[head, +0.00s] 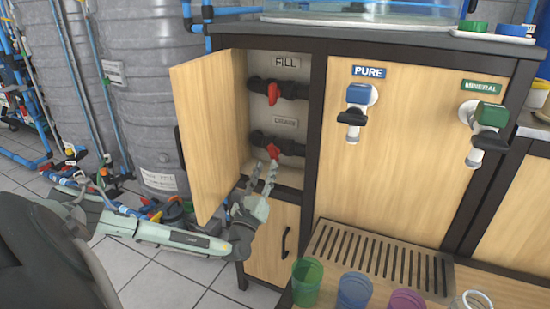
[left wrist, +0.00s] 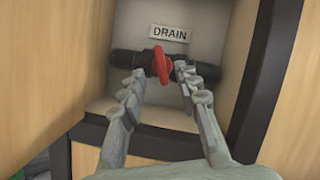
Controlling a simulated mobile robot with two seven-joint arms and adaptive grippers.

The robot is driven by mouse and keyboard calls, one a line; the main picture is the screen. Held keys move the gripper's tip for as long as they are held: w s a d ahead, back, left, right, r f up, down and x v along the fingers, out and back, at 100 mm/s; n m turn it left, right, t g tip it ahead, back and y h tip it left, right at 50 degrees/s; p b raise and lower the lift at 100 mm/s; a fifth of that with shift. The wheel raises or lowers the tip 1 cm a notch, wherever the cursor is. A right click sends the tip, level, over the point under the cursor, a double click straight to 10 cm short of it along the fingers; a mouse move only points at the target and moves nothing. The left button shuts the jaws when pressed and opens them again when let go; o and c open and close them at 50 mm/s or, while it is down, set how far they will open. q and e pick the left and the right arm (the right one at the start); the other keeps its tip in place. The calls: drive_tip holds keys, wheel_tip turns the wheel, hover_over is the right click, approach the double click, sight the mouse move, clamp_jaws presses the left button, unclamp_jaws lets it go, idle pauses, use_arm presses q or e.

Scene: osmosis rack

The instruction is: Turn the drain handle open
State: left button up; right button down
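The red drain handle (head: 273,151) sits on a black pipe inside the open cabinet, below the DRAIN label (head: 286,123). In the left wrist view the drain handle (left wrist: 162,66) stands roughly upright, slightly tilted, across the horizontal pipe (left wrist: 126,60). My left gripper (head: 262,172) reaches up from below to just under the handle. In the left wrist view my left gripper (left wrist: 160,72) has its fingers apart, one tip on each side of the handle; I cannot tell whether either touches it. My right gripper is not in view.
The cabinet door (head: 209,137) stands open on the left of the compartment. The red fill handle (head: 272,94) is on the pipe above. PURE (head: 357,108) and MINERAL (head: 484,130) taps are to the right. Several cups, including a green one (head: 307,282), stand in front.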

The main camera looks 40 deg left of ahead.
sight(270, 156)
use_arm(q)
drive_tip(key=x, duration=0.5)
drive_tip(key=shift+w, duration=0.1)
clamp_jaws()
